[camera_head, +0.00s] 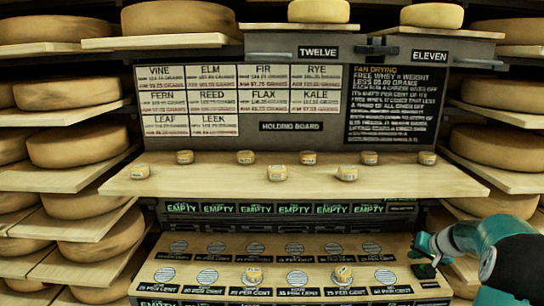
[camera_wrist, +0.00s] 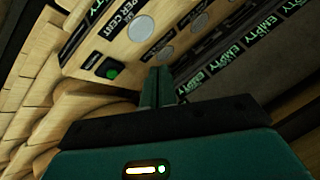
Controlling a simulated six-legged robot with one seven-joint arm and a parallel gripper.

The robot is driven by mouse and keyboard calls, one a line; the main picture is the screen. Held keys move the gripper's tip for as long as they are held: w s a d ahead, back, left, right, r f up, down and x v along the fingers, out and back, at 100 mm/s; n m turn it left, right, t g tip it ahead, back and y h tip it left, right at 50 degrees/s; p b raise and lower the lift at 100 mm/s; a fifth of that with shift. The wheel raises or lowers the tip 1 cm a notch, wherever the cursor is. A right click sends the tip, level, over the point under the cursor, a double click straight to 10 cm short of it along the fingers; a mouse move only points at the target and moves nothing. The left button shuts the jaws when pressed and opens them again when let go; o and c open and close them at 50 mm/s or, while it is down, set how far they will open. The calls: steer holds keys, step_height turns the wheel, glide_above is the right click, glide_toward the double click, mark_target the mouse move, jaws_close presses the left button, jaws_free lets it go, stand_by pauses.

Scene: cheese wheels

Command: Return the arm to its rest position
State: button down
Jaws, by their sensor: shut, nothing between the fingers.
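My arm comes in from the lower right in the head view. My gripper (camera_head: 428,270) hangs over the right end of the lower slotted board (camera_head: 220,262). In the wrist view my gripper (camera_wrist: 158,85) shows its teal fingers together, with nothing between them. A dark box with a green button (camera_wrist: 112,73) lies just left of the fingertips in the wrist view. Whether the fingers touch the board cannot be told.
Several small cheeses, such as one (camera_head: 277,173), stand on the holding board (camera_head: 320,184). Shelves of large wheels (camera_head: 490,147) flank both sides, close to my arm at right.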

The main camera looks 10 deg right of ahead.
steer(key=s+a+r+n+g, duration=0.15)
steer(key=a+r, duration=0.25)
steer(key=a, duration=0.5)
steer(key=s+a+r+n, duration=0.15)
steer(key=a+r, duration=0.25)
steer(key=a, duration=0.5)
steer(key=s+a+r+n+g, duration=0.1)
steer(key=s+a+r, duration=0.25)
steer(key=a, duration=0.55)
steer(key=s+a+n, duration=0.1)
steer(key=s+a, duration=0.6)
steer(key=s, duration=0.3)
steer(key=s+a+r+n, duration=0.1)
steer(key=s+a+n, duration=0.1)
steer(key=s+a, duration=0.6)
steer(key=shift+s+a, duration=0.15)
steer(key=shift+s, duration=0.8)
